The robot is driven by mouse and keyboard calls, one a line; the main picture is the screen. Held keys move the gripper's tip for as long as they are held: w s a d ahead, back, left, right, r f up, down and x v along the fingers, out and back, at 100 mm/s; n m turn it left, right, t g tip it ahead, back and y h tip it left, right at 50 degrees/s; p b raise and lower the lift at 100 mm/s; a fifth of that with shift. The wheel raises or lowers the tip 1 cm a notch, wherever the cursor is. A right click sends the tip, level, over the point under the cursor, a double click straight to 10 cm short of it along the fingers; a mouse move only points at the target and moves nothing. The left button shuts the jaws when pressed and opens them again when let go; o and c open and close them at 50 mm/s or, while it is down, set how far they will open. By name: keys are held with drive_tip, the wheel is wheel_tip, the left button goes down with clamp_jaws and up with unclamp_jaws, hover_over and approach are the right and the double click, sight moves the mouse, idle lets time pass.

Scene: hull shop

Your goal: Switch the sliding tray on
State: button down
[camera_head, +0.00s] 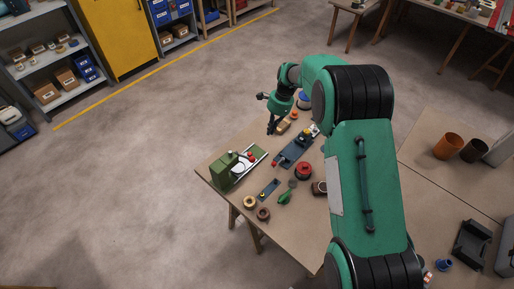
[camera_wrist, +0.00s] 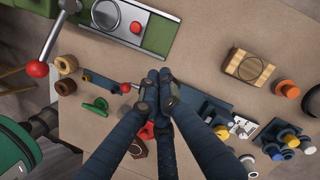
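A green machine (camera_head: 229,169) stands at the left end of the workbench. It carries a pale metal slide with a round plate and a red knob (camera_head: 251,156). In the wrist view the green machine (camera_wrist: 158,34) is at the top, with its red knob (camera_wrist: 136,27) and a lever ending in a red ball (camera_wrist: 37,69). A long dark blue unit (camera_head: 294,150) with a red end lies beside it. No label shows which is the sliding tray. My gripper (camera_head: 271,131) is above the bench, apart from both. In the wrist view its fingertips (camera_wrist: 159,77) are together and empty, hiding part of the blue unit.
The workbench (camera_head: 222,155) holds a red round part (camera_head: 303,171), a green part (camera_head: 285,197), brown rings (camera_head: 263,213) and a wooden block (camera_wrist: 247,67) with a strap. Coloured knobs crowd the lower right of the wrist view. Open floor lies left of the bench.

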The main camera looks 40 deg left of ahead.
drive_tip(key=shift+s+a+f, duration=0.1)
drive_tip(key=shift+a, duration=0.05)
drive_tip(key=shift+f, duration=0.1)
drive_tip(key=x, duration=0.9)
drive_tip(key=shift+f, duration=0.1)
drive_tip(key=s, duration=0.1)
drive_tip(key=s+a+f, duration=0.1)
drive_tip(key=shift+s+a+b, duration=0.1)
drive_tip(key=shift+s+b, duration=0.15)
drive_tip(key=shift+b, duration=0.05)
drive_tip(key=shift+s+a+f, duration=0.1)
drive_tip(key=shift+s+a, duration=0.25)
drive_tip(key=shift+s, duration=0.25)
